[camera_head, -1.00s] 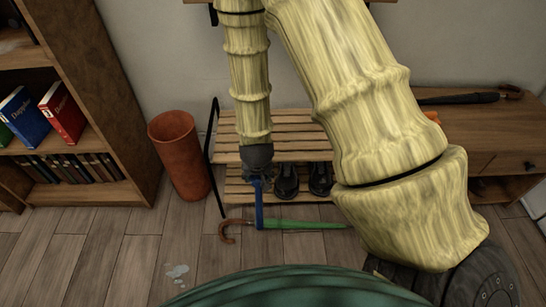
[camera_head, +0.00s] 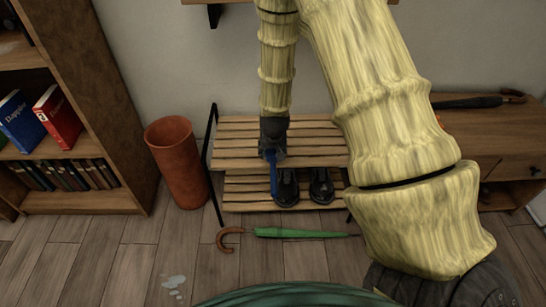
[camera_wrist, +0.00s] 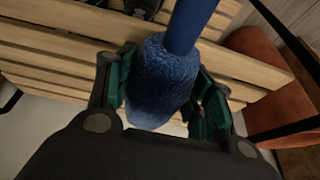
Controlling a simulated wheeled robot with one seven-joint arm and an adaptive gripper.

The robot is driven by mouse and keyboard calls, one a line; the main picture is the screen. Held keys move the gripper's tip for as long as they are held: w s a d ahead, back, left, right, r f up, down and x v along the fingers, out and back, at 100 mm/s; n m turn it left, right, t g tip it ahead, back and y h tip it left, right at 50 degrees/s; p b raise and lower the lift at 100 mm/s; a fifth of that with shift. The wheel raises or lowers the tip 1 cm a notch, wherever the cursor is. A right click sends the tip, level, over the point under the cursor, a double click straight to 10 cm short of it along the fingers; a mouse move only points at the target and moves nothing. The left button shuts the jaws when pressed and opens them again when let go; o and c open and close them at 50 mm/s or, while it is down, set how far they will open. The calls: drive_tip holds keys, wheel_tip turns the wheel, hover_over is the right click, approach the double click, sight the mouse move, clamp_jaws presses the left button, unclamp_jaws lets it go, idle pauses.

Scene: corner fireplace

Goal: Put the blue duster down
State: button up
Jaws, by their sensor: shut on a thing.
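The blue duster (camera_wrist: 160,85) is held between the fingers of my gripper (camera_wrist: 165,100), which is shut on its fuzzy head. Its smooth blue handle (camera_wrist: 190,25) points away from the gripper. In the head view the duster (camera_head: 274,178) hangs below my gripper (camera_head: 271,150), in front of the slatted wooden shoe rack. Whether the duster touches the rack cannot be told.
The shoe rack (camera_head: 232,131) has two slatted shelves, with black shoes (camera_head: 320,188) on the lower one. A green umbrella (camera_head: 300,233) lies on the floor in front. A terracotta bin (camera_head: 178,165) and a bookcase (camera_head: 110,100) stand left. A dark umbrella (camera_head: 468,102) lies on the cabinet at right.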

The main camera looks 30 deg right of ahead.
sight(273, 154)
drive_tip(key=shift+w+d+f, duration=0.1)
drive_tip(key=shift+w+d, duration=0.3)
drive_tip(key=shift+d, duration=0.05)
drive_tip(key=shift+f+b, duration=0.75)
drive_tip(key=shift+f, duration=0.95)
drive_tip(key=shift+f, duration=0.1)
drive_tip(key=o, duration=1.1)
drive_tip(key=shift+o, duration=0.2)
